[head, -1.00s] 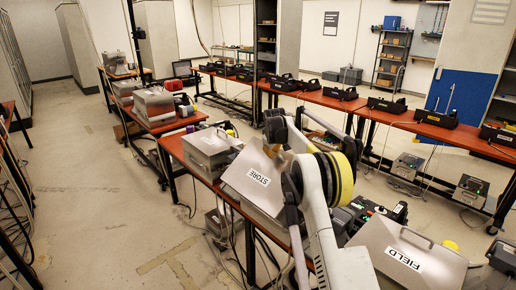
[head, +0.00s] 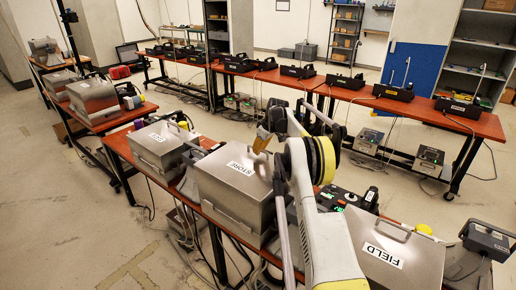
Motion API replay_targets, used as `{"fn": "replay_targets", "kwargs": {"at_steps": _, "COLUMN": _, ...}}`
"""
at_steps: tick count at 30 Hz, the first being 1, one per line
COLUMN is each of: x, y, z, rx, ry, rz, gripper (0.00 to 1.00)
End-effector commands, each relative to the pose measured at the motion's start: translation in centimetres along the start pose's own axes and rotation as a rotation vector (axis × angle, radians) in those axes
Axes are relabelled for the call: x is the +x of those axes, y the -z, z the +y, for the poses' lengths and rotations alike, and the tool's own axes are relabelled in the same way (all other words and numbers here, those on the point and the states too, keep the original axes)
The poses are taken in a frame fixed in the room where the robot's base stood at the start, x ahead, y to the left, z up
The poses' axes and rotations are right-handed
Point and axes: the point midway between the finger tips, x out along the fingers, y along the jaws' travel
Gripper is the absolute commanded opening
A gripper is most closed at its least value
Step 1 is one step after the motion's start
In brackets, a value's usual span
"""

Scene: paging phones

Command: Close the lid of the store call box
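The store call box (head: 238,207) is a grey metal box on the red bench in the head view, with a handle on its front. Its lid (head: 220,165), labelled STORE, lies down over the top of the box. I cannot tell whether a small gap is left under it. My gripper (head: 262,140) is at the far right edge of the lid, close to it or touching. My arm hides part of the box's right side. The fingers are too small and hidden to tell if they are open or shut.
A similar box labelled FIELD (head: 395,262) stands to the right, with a black device (head: 345,198) behind it. Another lidded box (head: 160,147) stands to the left. A long red bench (head: 420,108) with several black phones runs behind. The floor at left is open.

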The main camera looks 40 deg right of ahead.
Motion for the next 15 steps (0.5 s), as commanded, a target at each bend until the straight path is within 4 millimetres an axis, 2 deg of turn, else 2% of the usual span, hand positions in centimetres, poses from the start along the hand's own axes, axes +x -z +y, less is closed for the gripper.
{"fn": "replay_targets", "kwargs": {"at_steps": 13, "x": 0.25, "y": -0.37, "z": 0.15, "rx": 0.001, "ry": -0.003, "rz": -0.004, "gripper": 0.00}}
{"fn": "replay_targets", "kwargs": {"at_steps": 15, "x": 0.24, "y": -0.38, "z": 0.18, "rx": 0.001, "ry": -0.003, "rz": -0.004, "gripper": 0.28}}
